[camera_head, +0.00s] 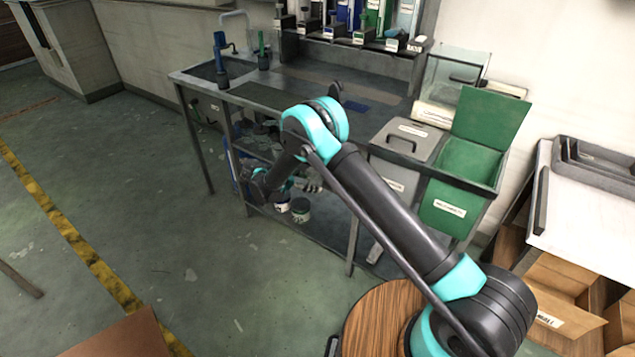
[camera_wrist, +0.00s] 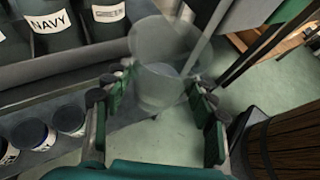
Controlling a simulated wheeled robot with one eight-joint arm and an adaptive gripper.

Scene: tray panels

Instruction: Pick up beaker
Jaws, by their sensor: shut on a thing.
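In the wrist view a clear, see-through beaker (camera_wrist: 158,52) is between the two fingers of my gripper (camera_wrist: 160,88). The fingers are shut on it, one on each side. Its wide rim is toward the top of the picture, and the green floor shows through its body. In the head view my arm bends down in front of the dark workbench (camera_head: 300,82). I cannot make out the beaker there, and the fingers are not clear among the items on the lower shelf.
Dark containers, one labelled NAVY (camera_wrist: 52,28), and several small pots (camera_wrist: 32,133) are close on the left in the wrist view. A wooden round-topped piece (camera_wrist: 287,140) is at right.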

